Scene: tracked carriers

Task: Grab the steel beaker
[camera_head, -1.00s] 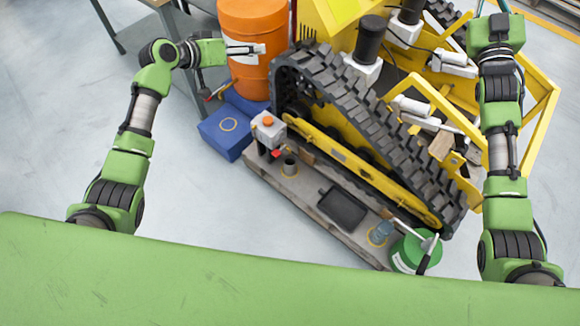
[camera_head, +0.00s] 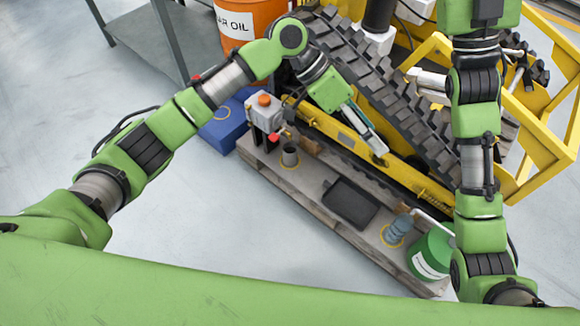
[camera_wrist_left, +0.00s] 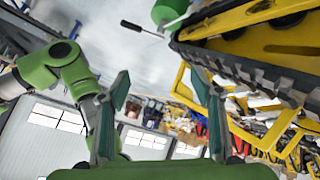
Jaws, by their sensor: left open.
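A small dark grey metallic cup, which looks like the steel beaker (camera_head: 290,155), stands upright on the wooden pallet (camera_head: 330,221) in the head view. A yellow ring is marked around its base. My left gripper (camera_head: 376,146) is open and empty, to the right of the beaker and apart from it, over the yellow side of the track. In the left wrist view its two fingers (camera_wrist_left: 165,88) stand wide apart with nothing between them; I cannot make out the beaker there. My right arm reaches up the right side of the head view, its gripper out of the picture.
On the pallet are a grey box with an orange knob (camera_head: 264,112), a black tray (camera_head: 350,203) and a blue-grey vessel (camera_head: 398,229). A green bucket (camera_head: 432,254) stands at its right end. The rubber track (camera_head: 400,95) rises behind. A blue case (camera_head: 224,126) lies left.

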